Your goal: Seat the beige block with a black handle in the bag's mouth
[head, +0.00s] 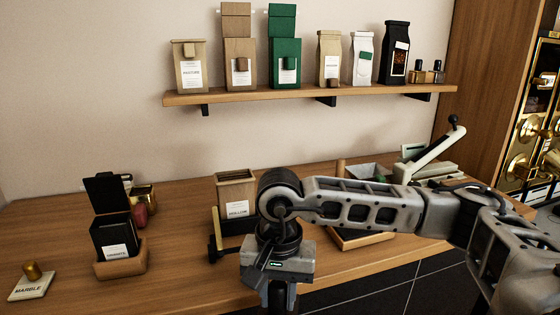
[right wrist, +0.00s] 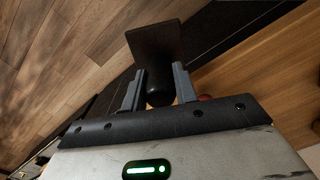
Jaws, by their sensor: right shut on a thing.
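My right gripper (head: 278,297) points down at the front edge of the counter in the head view, its fingertips cut off by the frame. In the right wrist view, my right gripper (right wrist: 157,84) is shut on the round black handle of a block (right wrist: 156,42). The block's flat face looks dark brown in shadow. It hangs beyond the fingertips, clear of any bag. A black open bag (head: 112,232) stands in a wooden holder at left. A tan open-topped container (head: 236,186) stands behind my right arm; I cannot tell which is the task's bag. My left gripper is out of view.
A marble-labelled block with a brass knob (head: 33,282) lies at the counter's left front. A wall shelf (head: 300,93) carries several bags. A black stand (head: 217,240) is beside my gripper. A lever device (head: 432,155) stands at right. The counter's left front has free room.

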